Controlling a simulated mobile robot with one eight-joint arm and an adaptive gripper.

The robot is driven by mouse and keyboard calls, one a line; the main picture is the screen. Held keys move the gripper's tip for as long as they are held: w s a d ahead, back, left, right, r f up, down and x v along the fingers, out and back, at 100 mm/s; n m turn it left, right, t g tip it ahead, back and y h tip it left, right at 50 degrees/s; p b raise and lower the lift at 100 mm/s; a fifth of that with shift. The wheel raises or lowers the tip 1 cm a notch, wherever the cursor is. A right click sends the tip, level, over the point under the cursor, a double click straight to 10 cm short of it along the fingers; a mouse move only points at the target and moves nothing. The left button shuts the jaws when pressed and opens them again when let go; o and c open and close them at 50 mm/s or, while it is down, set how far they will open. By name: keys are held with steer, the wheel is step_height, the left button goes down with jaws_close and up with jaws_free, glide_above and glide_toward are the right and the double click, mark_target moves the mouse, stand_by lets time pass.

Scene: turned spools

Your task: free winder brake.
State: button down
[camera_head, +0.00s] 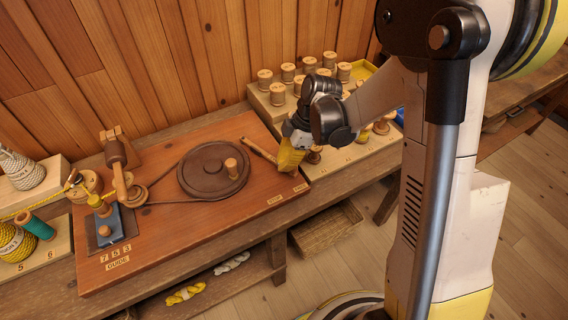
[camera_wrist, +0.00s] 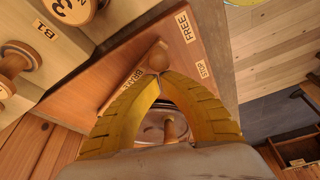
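The winder brake is a wooden lever (camera_head: 262,152) on the right part of the red-brown board, beside the big wheel. In the wrist view its round knob (camera_wrist: 159,55) stands just past my fingertips, near the FREE tag (camera_wrist: 185,27) and the STOP tag (camera_wrist: 202,69). A BRAKE tag (camera_wrist: 133,79) lies by the left finger, which hides much of the lever. My gripper (camera_head: 287,170) has yellow fingers (camera_wrist: 158,77) with tips brought together right at the knob. They look shut and touching or almost touching it; I see nothing clearly pinched between them.
The dark wheel (camera_head: 212,170) with a peg is left of my gripper, with a belt to the winder head (camera_head: 125,185). A spool rack (camera_head: 265,100) stands behind and right. Yarn spools (camera_head: 15,240) sit far left. A basket (camera_head: 325,228) is under the bench.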

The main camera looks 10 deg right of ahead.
steer(key=a, duration=0.3)
steer(key=shift+s+r, duration=0.1)
steer(key=shift+s, duration=0.15)
steer(key=shift+s+a+r+p, duration=0.15)
steer(key=shift+r+p, duration=0.3)
steer(key=shift+r, duration=0.5)
steer(key=p+v, duration=0.3)
steer(key=v, duration=0.5)
steer(key=shift+w, duration=0.4)
steer(key=shift+r, duration=0.1)
steer(key=s+d+r+m+t+h, duration=0.2)
steer(key=s+d+r+m+t, duration=0.1)
steer(key=s+r+m, duration=0.3)
steer(key=s+d+r+m+t+h, duration=0.2)
steer(key=s+r+m, duration=0.4)
steer(key=s+m, duration=0.4)
steer(key=shift+s+d+m+t, duration=0.35)
steer(key=shift+d+m+t, duration=0.35)
steer(key=shift+d+t, duration=0.25)
